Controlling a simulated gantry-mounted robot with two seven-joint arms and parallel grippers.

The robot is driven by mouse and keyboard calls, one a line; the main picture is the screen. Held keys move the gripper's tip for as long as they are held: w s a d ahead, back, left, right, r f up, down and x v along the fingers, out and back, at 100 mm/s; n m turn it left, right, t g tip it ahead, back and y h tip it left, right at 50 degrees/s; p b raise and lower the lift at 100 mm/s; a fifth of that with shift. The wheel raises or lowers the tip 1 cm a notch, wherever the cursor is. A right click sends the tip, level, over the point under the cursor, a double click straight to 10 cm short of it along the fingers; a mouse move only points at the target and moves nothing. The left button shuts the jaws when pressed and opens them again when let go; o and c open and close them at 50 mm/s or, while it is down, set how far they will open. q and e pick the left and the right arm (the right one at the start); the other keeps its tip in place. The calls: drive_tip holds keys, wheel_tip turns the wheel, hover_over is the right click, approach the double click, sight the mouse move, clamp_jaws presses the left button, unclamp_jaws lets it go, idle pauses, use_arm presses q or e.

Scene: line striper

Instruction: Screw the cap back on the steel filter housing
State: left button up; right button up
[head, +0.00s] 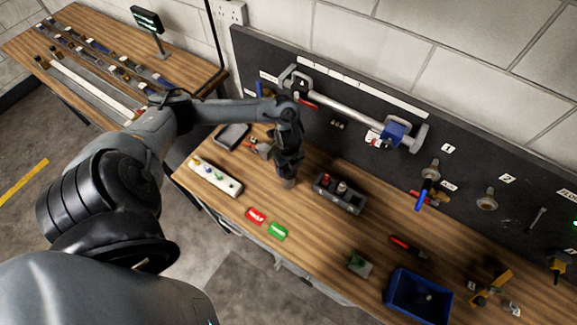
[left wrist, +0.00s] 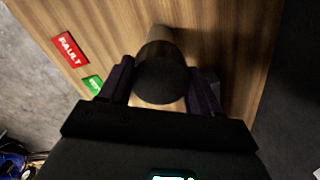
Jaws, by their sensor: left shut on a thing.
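A small steel cylinder (head: 288,184), which looks like the filter housing, stands on the wooden bench below my left gripper (head: 288,174). In the left wrist view, a dark round top, which looks like the cap (left wrist: 160,82), lies between the two fingers of my left gripper (left wrist: 160,90). The lighter body of the housing (left wrist: 160,42) shows beyond it. My left gripper is shut on the dark top. The seam between cap and housing is too dark to tell whether the thread is engaged. My right gripper is not in view.
A grey block with fittings (head: 340,193) stands close right of the gripper. A white strip with coloured buttons (head: 215,178), a red FAULT tag (head: 256,216) and a green tag (head: 278,231) lie at the front. A blue bin (head: 418,296) stands right; a dark tool panel (head: 380,120) rises behind.

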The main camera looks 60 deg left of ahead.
use_arm(q)
drive_tip(key=shift+f, duration=0.1)
idle(0.5)
drive_tip(key=shift+f, duration=0.3)
idle(0.5)
drive_tip(key=shift+f, duration=0.3)
idle(0.5)
drive_tip(key=o, duration=1.1)
drive_tip(key=shift+c, duration=0.7)
